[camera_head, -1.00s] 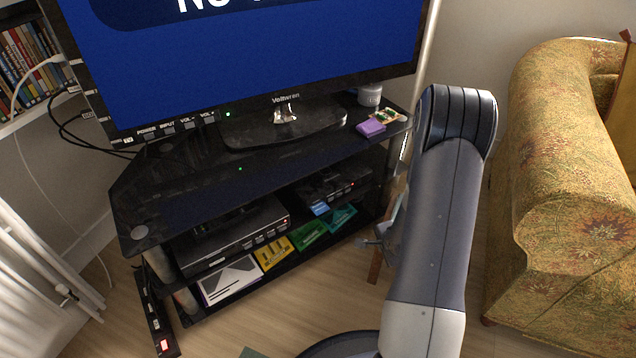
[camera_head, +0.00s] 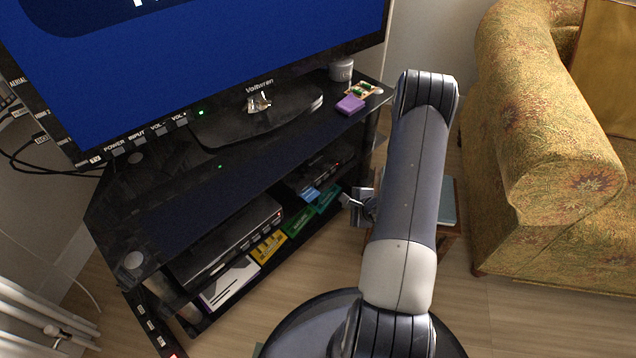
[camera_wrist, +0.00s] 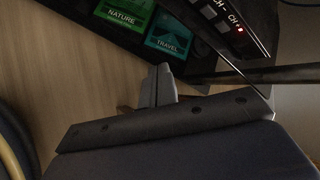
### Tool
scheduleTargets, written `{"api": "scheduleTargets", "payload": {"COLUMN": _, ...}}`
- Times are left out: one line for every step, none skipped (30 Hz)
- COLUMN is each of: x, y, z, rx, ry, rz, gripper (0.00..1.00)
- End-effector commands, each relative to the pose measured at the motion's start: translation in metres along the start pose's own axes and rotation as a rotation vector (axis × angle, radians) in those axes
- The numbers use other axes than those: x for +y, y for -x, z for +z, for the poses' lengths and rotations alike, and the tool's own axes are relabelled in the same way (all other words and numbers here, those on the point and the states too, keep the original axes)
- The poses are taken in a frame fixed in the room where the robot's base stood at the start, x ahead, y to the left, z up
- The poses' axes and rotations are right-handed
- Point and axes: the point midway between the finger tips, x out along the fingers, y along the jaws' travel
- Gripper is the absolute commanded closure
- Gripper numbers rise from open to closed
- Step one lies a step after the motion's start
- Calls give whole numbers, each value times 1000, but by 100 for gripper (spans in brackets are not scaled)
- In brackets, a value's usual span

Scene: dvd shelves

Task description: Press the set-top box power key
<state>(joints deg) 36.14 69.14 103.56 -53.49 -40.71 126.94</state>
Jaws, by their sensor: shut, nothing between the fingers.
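The set-top box is most likely the small black box (camera_head: 322,170) on the right of the TV stand's middle shelf, with a small red light. In the wrist view a black box front (camera_wrist: 232,22) at the upper right shows CH- and CH+ labels and a red light. A power key cannot be made out. My gripper (camera_head: 346,201) is in front of the stand's right side, below and right of that box, apart from it. In the wrist view its fingers (camera_wrist: 158,70) are together and empty, short of the green cases.
The TV (camera_head: 200,60) stands on the black stand (camera_head: 150,225). A larger black player (camera_head: 228,240) sits left on the shelf. Coloured cases (camera_head: 300,222) lie below. A stand post (camera_wrist: 235,76) crosses the wrist view. The sofa (camera_head: 555,150) is at the right, a small table (camera_head: 447,200) behind my arm.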

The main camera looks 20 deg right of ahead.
Motion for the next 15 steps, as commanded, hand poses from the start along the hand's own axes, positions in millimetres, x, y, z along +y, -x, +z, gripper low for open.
{"api": "scheduleTargets", "payload": {"x": -1, "y": -2, "z": 1, "rx": -1, "ry": 2, "rz": -1, "gripper": 100}}
{"api": "scheduleTargets", "payload": {"x": -2, "y": -4, "z": 2, "rx": -1, "ry": 3, "rz": -1, "gripper": 100}}
{"api": "scheduleTargets", "payload": {"x": -4, "y": -6, "z": 4, "rx": -1, "ry": 4, "rz": -1, "gripper": 100}}
{"api": "scheduleTargets", "payload": {"x": -5, "y": -8, "z": 5, "rx": -1, "ry": 4, "rz": -1, "gripper": 100}}
{"api": "scheduleTargets", "payload": {"x": -7, "y": -10, "z": 7, "rx": -1, "ry": 4, "rz": -1, "gripper": 100}}
{"api": "scheduleTargets", "payload": {"x": -9, "y": -14, "z": 9, "rx": -2, "ry": 5, "rz": -1, "gripper": 100}}
{"api": "scheduleTargets", "payload": {"x": -10, "y": -17, "z": 12, "rx": -2, "ry": 6, "rz": 0, "gripper": 100}}
{"api": "scheduleTargets", "payload": {"x": -13, "y": -20, "z": 14, "rx": -2, "ry": 5, "rz": 0, "gripper": 100}}
{"api": "scheduleTargets", "payload": {"x": -16, "y": -24, "z": 17, "rx": -3, "ry": 6, "rz": -1, "gripper": 100}}
{"api": "scheduleTargets", "payload": {"x": -18, "y": -28, "z": 19, "rx": -3, "ry": 7, "rz": -1, "gripper": 100}}
{"api": "scheduleTargets", "payload": {"x": -20, "y": -31, "z": 21, "rx": -2, "ry": 6, "rz": -1, "gripper": 100}}
{"api": "scheduleTargets", "payload": {"x": -23, "y": -35, "z": 24, "rx": -2, "ry": 6, "rz": -1, "gripper": 100}}
{"api": "scheduleTargets", "payload": {"x": -26, "y": -38, "z": 26, "rx": -2, "ry": 6, "rz": -1, "gripper": 100}}
{"api": "scheduleTargets", "payload": {"x": -28, "y": -40, "z": 28, "rx": -2, "ry": 5, "rz": -2, "gripper": 100}}
{"api": "scheduleTargets", "payload": {"x": -30, "y": -44, "z": 31, "rx": -1, "ry": 4, "rz": -1, "gripper": 100}}
